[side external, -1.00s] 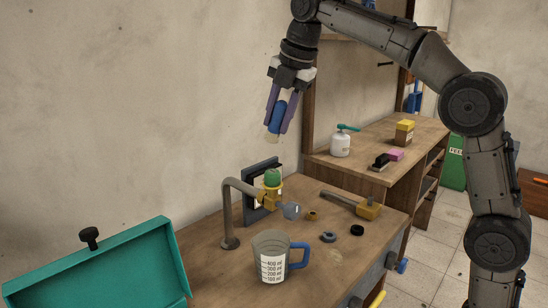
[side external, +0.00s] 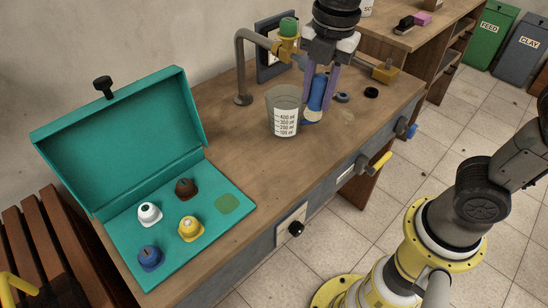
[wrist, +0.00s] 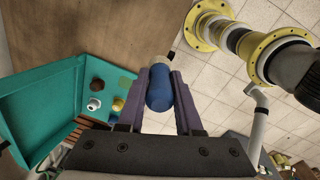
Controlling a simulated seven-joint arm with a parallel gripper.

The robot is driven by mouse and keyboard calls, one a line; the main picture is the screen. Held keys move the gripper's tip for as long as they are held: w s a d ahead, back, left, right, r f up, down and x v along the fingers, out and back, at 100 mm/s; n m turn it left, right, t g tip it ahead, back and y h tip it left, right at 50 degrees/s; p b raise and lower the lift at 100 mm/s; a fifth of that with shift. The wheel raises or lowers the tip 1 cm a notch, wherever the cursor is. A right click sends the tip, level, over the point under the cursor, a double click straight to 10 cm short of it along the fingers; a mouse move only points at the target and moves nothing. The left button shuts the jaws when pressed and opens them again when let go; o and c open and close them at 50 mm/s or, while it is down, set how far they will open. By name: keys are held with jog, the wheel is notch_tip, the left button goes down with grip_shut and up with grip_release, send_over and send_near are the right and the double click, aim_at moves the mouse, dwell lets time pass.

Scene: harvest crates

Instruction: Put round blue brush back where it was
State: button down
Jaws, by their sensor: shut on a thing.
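My gripper (side external: 319,98) points down at the right of the bench, shut on a blue brush. The brush (side external: 317,92) has a rounded blue handle and a pale tip at its lower end. It hangs between the purple fingers and also shows in the wrist view (wrist: 159,90). In the side view it appears just right of the measuring cup (side external: 284,100); I cannot tell the gap. The cup's blue handle is mostly hidden. No empty brush holder is clearly visible.
An open teal case (side external: 120,125) at the left holds several coloured knobs and a green patch (side external: 227,203). A bent pipe (side external: 240,70) with a valve stands behind the cup. The front bench top is clear.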

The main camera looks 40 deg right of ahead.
jog(key=s+f+g, duration=0.1)
jog(key=s+f, duration=0.5)
jog(key=s, duration=0.1)
jog(key=w+a+f, duration=0.1)
jog(key=w+f, duration=0.2)
jog(key=w, duration=0.1)
jog(key=w+a+f, duration=0.2)
jog(key=w+f, duration=0.1)
jog(key=w, duration=0.1)
jog(key=w+a+f, duration=0.2)
jog(key=w+f, duration=0.2)
jog(key=shift+a, duration=0.2)
jog(key=shift+w+a+f, duration=0.1)
jog(key=shift+w+f, duration=0.05)
jog(key=shift+f, duration=1.55)
jog(key=shift+f, duration=0.15)
jog(key=c, duration=0.6)
grip_release()
